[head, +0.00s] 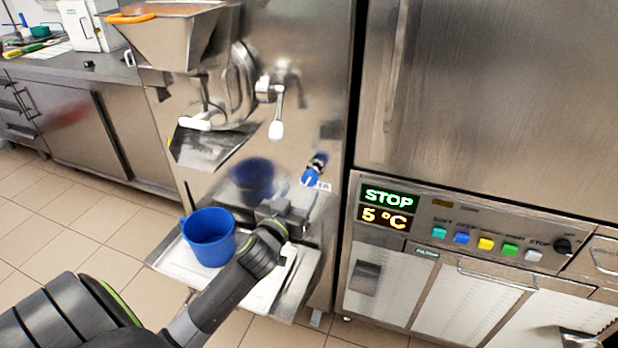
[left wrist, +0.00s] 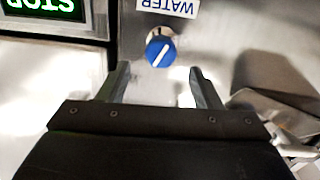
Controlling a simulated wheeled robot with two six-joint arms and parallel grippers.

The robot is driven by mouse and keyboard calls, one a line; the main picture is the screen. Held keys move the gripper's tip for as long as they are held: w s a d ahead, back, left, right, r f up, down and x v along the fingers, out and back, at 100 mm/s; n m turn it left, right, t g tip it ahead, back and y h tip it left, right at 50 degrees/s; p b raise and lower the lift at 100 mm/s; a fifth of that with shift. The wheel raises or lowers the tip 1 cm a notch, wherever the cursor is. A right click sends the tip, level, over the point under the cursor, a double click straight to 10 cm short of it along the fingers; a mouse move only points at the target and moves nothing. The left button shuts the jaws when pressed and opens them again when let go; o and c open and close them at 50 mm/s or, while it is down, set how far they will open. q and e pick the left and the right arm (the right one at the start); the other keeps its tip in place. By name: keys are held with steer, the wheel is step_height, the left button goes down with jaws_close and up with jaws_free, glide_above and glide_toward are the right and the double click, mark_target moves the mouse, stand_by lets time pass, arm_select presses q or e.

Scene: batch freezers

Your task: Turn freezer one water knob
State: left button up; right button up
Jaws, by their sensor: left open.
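The blue water knob (head: 309,177) sits on the steel front of the batch freezer, beside a white label. In the left wrist view the knob (left wrist: 160,50) is round and blue with a slanted white line, and the label WATER (left wrist: 168,6) appears upside down next to it. My left gripper (head: 290,200) is just below and left of the knob in the head view. In the left wrist view its two fingers (left wrist: 158,82) are open and empty, pointing at the knob, which lies a little beyond the tips and between them. My right gripper is not in view.
A blue bucket (head: 208,238) stands on the drip tray (head: 171,262) left of my left arm. A lever handle (head: 276,128) sticks out above the knob. A cabinet with a display (head: 388,209) and coloured buttons stands right.

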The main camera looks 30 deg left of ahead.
mark_target(308, 180)
arm_select(q)
steer(key=w, duration=0.3)
steer(key=w+a, duration=0.1)
steer(key=w, duration=0.2)
steer(key=shift+w+a, duration=0.15)
steer(key=shift+w, duration=0.2)
steer(key=shift+c, duration=0.3)
steer(key=c, duration=0.9)
